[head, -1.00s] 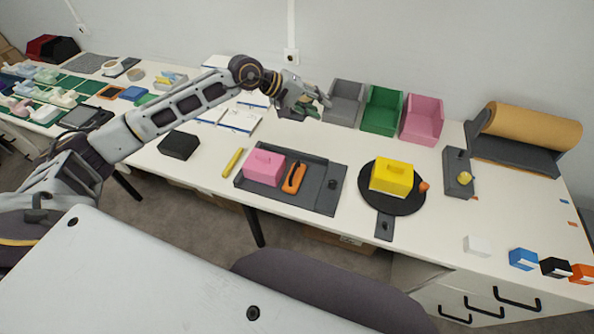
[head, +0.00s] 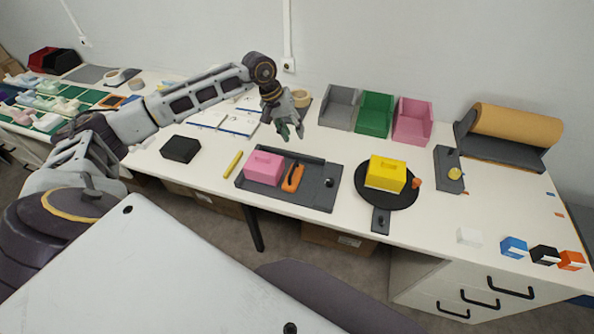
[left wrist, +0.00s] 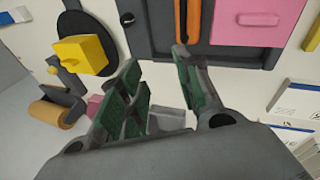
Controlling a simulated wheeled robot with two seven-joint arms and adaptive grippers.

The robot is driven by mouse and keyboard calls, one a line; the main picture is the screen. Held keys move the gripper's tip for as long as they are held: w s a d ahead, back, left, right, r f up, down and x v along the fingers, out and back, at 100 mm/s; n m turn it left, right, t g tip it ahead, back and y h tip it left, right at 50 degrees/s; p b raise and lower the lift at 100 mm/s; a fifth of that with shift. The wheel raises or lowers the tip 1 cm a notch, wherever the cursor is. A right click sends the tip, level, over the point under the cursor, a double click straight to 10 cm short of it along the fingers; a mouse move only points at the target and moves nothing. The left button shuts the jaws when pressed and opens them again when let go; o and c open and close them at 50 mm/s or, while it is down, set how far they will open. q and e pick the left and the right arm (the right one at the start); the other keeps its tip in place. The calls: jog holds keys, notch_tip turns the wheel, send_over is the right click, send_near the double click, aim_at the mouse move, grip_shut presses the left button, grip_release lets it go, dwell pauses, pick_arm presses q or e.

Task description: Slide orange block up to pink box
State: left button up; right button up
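A pink box (head: 263,169) with a raised handle sits on the left part of a dark grey tray (head: 318,190). A long orange piece (head: 292,177) with a dark slot lies just right of it; it also shows in the left wrist view (left wrist: 194,18), beside the pink box (left wrist: 245,22). A separate small orange block (head: 571,260) stands at the table's right front edge. My left gripper (head: 291,135) hangs behind the tray, above the table, pointing down. Its fingers are apart and empty in the left wrist view (left wrist: 158,68). My right gripper is not in view.
A yellow box (head: 386,173) stands on a black round plate (head: 399,198) right of the tray. Grey, green and pink bins (head: 411,121) stand at the back. A yellow stick (head: 233,164) and black box (head: 181,149) lie left. White, blue and black blocks line the right front.

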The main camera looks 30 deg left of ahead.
pick_arm(q)
jog(key=shift+s+a+f+m+g+y, duration=0.25)
jog(key=shift+s+m+g, duration=0.1)
jog(key=shift+s, duration=0.3)
jog(key=shift+s+a+f+m+g+y, duration=0.15)
jog(key=shift+s+a+m+g, duration=0.2)
jog(key=shift+s, duration=0.25)
jog(key=shift+s+a+f+m+g+y, duration=0.2)
jog(key=shift+s+m+g, duration=0.2)
jog(key=shift+s, duration=0.25)
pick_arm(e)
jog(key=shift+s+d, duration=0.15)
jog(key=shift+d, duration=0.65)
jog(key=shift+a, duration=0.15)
